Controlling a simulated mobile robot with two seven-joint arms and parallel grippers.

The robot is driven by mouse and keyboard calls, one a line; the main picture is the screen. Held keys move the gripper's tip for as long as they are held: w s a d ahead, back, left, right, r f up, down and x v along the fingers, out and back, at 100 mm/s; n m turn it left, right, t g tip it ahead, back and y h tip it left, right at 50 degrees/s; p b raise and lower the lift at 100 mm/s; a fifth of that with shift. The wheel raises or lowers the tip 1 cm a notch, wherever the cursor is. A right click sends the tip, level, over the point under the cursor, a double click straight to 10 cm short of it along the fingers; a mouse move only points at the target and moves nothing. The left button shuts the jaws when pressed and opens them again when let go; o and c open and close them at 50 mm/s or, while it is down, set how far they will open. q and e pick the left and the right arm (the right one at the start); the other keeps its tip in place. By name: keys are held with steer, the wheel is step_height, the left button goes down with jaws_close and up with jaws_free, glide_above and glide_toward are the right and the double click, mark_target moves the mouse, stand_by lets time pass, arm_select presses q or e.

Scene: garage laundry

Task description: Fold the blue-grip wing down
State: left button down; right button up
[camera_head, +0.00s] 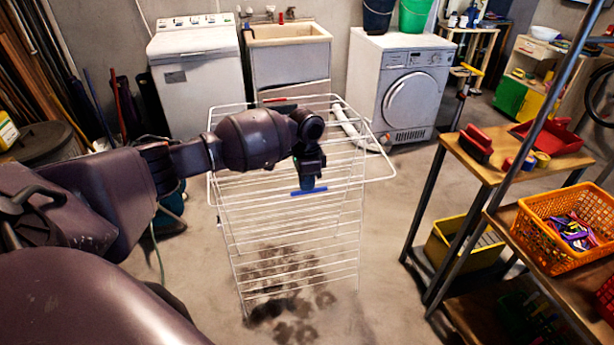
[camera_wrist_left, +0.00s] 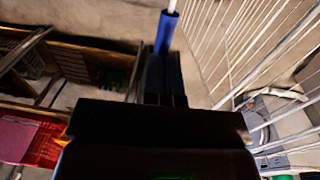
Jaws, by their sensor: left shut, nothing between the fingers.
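The white wire drying rack (camera_head: 240,235) stands on the garage floor in the middle of the head view. A short blue grip (camera_head: 309,191) sits on one of its thin rods, and a red grip (camera_head: 279,99) shows at the far side. I cannot tell the exact angle of the blue-grip wing, as my left arm hides part of the rack. My left gripper (camera_head: 307,182) is shut and empty, pointing down right at the blue grip. In the left wrist view the blue grip (camera_wrist_left: 166,32) lies just beyond the closed fingertips (camera_wrist_left: 163,60); touching or slightly apart is unclear.
A wooden workbench (camera_head: 480,160) with an orange basket (camera_head: 560,238) stands at the right. A washing machine (camera_head: 195,70), a sink (camera_head: 288,35) and a dryer (camera_head: 400,85) line the back wall. The floor between rack and bench is free.

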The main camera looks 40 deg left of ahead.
steer(key=shift+s+f, duration=0.15)
steer(key=shift+s, duration=0.1)
arm_select(q)
steer(key=shift+f, duration=0.15)
